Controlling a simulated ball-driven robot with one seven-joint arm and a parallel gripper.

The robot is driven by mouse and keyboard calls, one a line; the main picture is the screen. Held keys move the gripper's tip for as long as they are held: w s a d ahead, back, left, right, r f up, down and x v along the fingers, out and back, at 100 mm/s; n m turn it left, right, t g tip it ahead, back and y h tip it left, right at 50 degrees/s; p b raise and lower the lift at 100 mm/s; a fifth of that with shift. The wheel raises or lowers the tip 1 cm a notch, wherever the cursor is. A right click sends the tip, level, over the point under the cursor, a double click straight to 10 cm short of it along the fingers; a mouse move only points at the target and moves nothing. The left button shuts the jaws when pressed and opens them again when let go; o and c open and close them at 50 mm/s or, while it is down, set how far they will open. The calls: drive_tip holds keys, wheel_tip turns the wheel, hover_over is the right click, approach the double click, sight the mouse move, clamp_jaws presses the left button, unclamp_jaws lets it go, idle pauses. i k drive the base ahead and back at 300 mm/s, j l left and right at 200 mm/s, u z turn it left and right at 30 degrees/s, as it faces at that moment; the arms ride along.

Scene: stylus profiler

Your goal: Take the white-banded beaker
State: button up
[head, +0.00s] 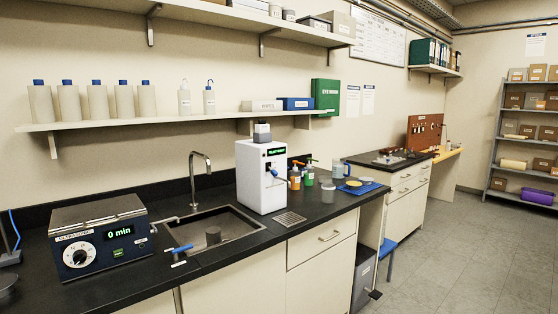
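I cannot make out a beaker with a clear white band. My gripper is not in view.
On the black bench stand an ultrasonic bath (100,237) reading 0 min, a white dispenser (262,177), pump bottles (302,175) and a blue mat (361,188). Shelves with bottles (125,102) hang above. The tiled floor (460,240) at right is clear. A blue stool (387,247) stands under the bench.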

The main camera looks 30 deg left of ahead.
sight(328, 189)
drive_tip(key=i+j+u, duration=0.15)
drive_tip(key=i+u, duration=0.2)
drive_tip(key=i, duration=0.35)
drive_tip(key=i+u, duration=0.4)
drive_tip(key=i, duration=0.3)
drive_tip(key=i+l+u, duration=0.15)
drive_tip(key=l, duration=0.2)
drive_tip(key=i+l+u, duration=0.1)
drive_tip(key=l, duration=0.3)
drive_tip(key=i+l+u, duration=0.15)
drive_tip(key=i+l, duration=0.15)
drive_tip(key=i+l+u, duration=0.15)
drive_tip(key=l, duration=0.35)
drive_tip(key=i+l+u, duration=0.1)
drive_tip(key=l, duration=0.3)
drive_tip(key=i+l+u, duration=0.15)
drive_tip(key=l, duration=0.25)
drive_tip(key=l+u, duration=0.1)
drive_tip(key=l, duration=0.95)
